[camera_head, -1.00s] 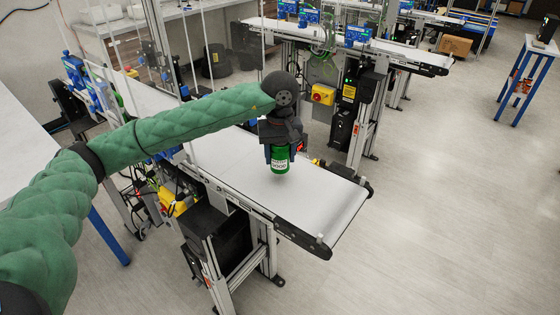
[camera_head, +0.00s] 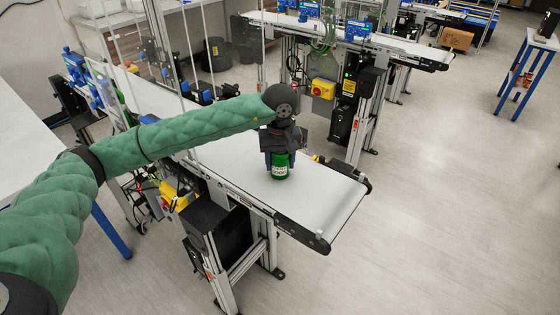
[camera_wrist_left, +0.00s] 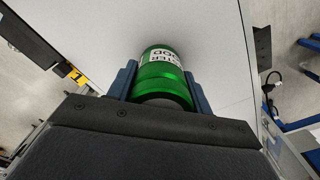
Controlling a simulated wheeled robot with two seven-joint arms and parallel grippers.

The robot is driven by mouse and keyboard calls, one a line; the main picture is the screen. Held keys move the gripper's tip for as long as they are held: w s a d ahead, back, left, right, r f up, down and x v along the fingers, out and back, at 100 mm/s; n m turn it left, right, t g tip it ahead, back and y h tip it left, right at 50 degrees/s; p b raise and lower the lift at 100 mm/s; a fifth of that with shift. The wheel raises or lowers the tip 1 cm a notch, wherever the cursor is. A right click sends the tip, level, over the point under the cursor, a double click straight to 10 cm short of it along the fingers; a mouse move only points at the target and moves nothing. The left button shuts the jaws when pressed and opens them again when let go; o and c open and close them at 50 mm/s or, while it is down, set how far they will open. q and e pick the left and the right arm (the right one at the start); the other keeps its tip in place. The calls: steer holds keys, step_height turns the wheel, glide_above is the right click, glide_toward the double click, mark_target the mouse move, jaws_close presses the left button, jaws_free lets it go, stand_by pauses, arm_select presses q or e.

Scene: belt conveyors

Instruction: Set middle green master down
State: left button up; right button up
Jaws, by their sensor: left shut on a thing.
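The green master (camera_head: 279,170) is a green can with a white label. My left gripper (camera_head: 279,156) is shut on its upper part from above, one finger on each side. The can is upright over the white belt (camera_head: 322,195) of the near conveyor, close to its open end. Its base looks at or very near the belt; I cannot tell whether it touches. In the left wrist view the can (camera_wrist_left: 162,75) sits between the two blue fingers, its label partly in sight. My right gripper is not in view.
A blue-legged table (camera_head: 528,75) stands at far right. Belt around the can is clear.

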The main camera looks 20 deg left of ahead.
arm_select(q)
steer(key=o, duration=1.2)
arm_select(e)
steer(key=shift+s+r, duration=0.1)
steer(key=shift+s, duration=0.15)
arm_select(q)
steer(key=shift+r, duration=0.15)
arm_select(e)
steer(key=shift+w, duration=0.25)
arm_select(q)
steer(key=shift+r, duration=0.2)
step_height(320, 180, up, 11)
steer(key=b, duration=0.5)
steer(key=shift+f, duration=0.15)
steer(key=shift+r, duration=0.45)
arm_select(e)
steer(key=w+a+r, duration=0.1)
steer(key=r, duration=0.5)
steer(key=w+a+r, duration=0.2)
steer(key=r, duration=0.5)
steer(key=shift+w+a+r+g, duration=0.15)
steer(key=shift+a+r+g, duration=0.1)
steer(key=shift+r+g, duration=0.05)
arm_select(q)
steer(key=shift+f, duration=0.1)
